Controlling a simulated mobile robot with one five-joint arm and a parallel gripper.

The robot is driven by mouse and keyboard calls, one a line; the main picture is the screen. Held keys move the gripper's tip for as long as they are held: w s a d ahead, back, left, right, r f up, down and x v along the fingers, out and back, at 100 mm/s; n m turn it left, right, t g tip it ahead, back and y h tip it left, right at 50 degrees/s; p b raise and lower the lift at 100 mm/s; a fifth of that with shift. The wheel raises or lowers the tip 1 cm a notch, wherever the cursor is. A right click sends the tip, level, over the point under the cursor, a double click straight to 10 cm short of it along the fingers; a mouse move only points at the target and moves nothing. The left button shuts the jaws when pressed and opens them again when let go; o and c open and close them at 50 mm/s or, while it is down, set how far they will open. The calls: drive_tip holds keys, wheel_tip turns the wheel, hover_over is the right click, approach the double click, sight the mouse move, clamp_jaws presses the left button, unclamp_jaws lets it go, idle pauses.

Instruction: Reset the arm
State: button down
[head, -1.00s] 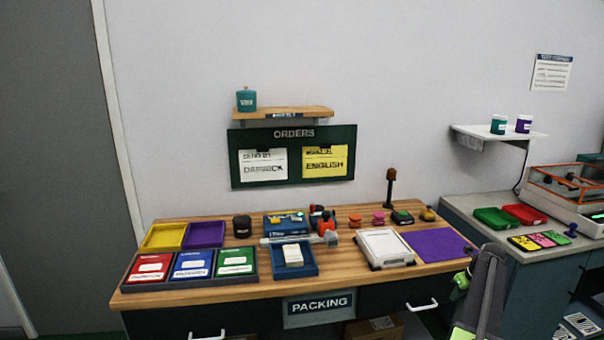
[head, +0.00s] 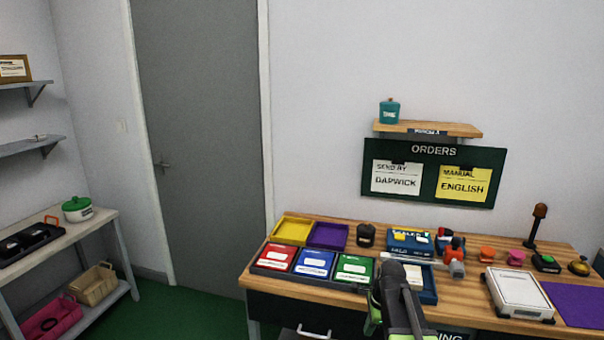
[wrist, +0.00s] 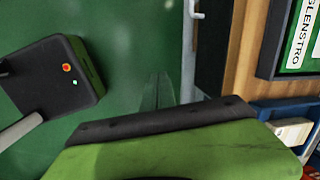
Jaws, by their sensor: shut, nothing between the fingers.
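My arm (head: 398,300) rises from the bottom edge of the head view, dark grey with green parts, in front of the packing bench (head: 455,290). It covers part of the blue tray there. In the wrist view my gripper (wrist: 157,91) shows as narrow fingers close together, shut and empty, beyond a green body with a black edge. Green floor (wrist: 125,40) lies behind the fingers, and the bench front with a handle is to their right. The fingertips cannot be made out in the head view.
The bench holds red, blue and green labelled boxes (head: 313,263), yellow and purple trays, a white scale (head: 518,293) and a purple mat. An orders board (head: 433,172) hangs above. A shelf table (head: 95,235) stands left. Green floor before the grey door (head: 200,140) is clear.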

drive_tip(key=s+a+n+g, duration=0.1)
drive_tip(key=s+a+n, duration=0.2)
drive_tip(key=s+n, duration=0.3)
drive_tip(key=s+a+n+h, duration=0.1)
drive_tip(key=s+a+n, duration=0.2)
drive_tip(key=n, duration=0.9)
drive_tip(key=s, duration=0.3)
drive_tip(key=shift+s+r+n+g, duration=0.15)
drive_tip(key=shift+r+n+g, duration=0.05)
drive_tip(key=shift+n+g, duration=0.2)
